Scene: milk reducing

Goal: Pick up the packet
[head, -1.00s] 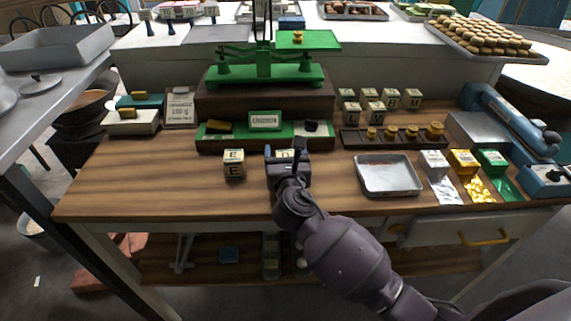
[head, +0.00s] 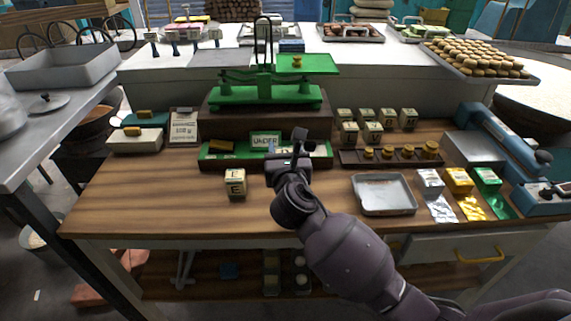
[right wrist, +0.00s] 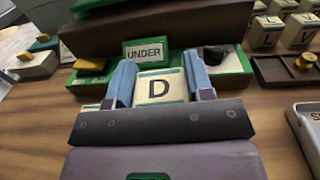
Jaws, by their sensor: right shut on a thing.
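My right gripper (head: 298,146) is shut on a small cream packet marked D (right wrist: 158,88). In the right wrist view the packet stands between the two blue-grey fingers (right wrist: 158,72), letter facing the camera. In the head view the gripper mostly hides it, and I cannot tell its exact height above the table. A similar packet marked E (head: 235,184) stands on the wooden table to the left of the gripper. My left gripper is not in view.
A green balance scale (head: 265,95) stands behind, with an UNDER sign (head: 265,139) on the green base below. Several lettered packets (head: 372,132) and brass weights (head: 400,154) stand at back right. A metal tray (head: 384,210) lies right of my arm. The table's left front is clear.

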